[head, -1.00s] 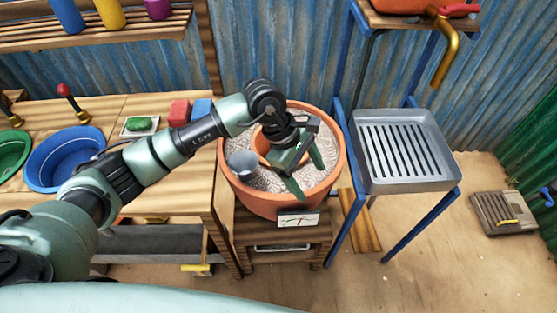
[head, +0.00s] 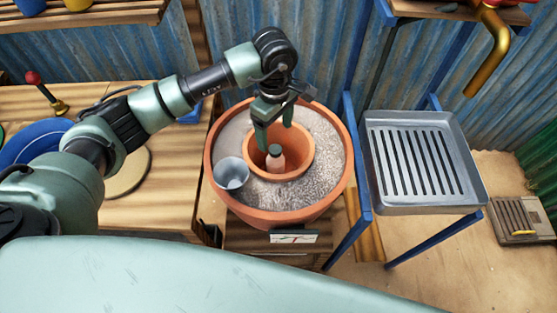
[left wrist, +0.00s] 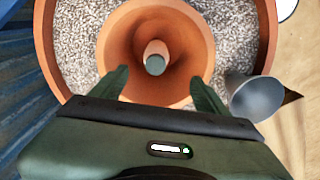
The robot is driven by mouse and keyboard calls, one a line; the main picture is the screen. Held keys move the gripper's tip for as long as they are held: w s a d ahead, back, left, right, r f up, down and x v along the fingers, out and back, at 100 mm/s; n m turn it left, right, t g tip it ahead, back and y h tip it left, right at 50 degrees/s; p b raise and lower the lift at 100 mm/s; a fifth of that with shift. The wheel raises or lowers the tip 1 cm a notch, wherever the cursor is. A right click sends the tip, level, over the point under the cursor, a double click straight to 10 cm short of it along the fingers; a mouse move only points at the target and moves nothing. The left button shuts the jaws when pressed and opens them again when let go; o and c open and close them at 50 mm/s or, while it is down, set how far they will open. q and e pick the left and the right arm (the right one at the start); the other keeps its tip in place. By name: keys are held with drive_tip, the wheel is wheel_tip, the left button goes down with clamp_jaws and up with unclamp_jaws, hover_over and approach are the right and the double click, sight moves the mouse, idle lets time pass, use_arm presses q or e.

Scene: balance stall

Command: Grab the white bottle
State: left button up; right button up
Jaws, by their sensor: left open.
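A small bottle (head: 276,163) with a dark grey-green cap stands inside the inner terracotta pot (head: 305,162). It looks pinkish-white in that light. The left wrist view shows the bottle (left wrist: 156,53) from above, near the middle of the pot's hollow, with its cap toward me. My left gripper (head: 275,134) is open and empty, pointing down over the inner pot. In the left wrist view its fingers (left wrist: 160,80) are spread to either side, with the bottle beyond and between them. The gripper is apart from the bottle. My right gripper is not in view.
The inner pot sits in grey gravel (head: 320,130) within a larger terracotta pot (head: 350,165). A grey metal cup (head: 231,174) stands on the gravel, left of the inner pot. A slatted metal tray (head: 425,155) is at right, a wooden bench (head: 165,205) at left.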

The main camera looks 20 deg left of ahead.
use_arm(q)
drive_tip(key=b, duration=0.3)
hover_over(275, 149)
drive_tip(key=f, duration=0.4)
drive_tip(key=shift+s+d+f, duration=0.15)
drive_tip(key=shift+s+d, duration=0.1)
drive_tip(key=shift+s, duration=0.1)
drive_tip(key=shift+w+f+b, duration=0.1)
drive_tip(key=shift+f+b, duration=0.65)
drive_tip(key=shift+b, duration=0.1)
drive_tip(key=shift+f, duration=0.6)
drive_tip(key=f, duration=0.1)
drive_tip(key=f+p, duration=0.1)
drive_tip(key=f, duration=0.3)
drive_tip(key=shift+w+a+f, duration=0.2)
drive_tip(key=shift+w, duration=0.05)
drive_tip(key=shift+f, duration=0.55)
clamp_jaws()
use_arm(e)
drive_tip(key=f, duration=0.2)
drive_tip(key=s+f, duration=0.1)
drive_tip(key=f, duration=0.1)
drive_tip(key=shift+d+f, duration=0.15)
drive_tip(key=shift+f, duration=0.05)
use_arm(q)
drive_tip(key=shift+r, duration=0.15)
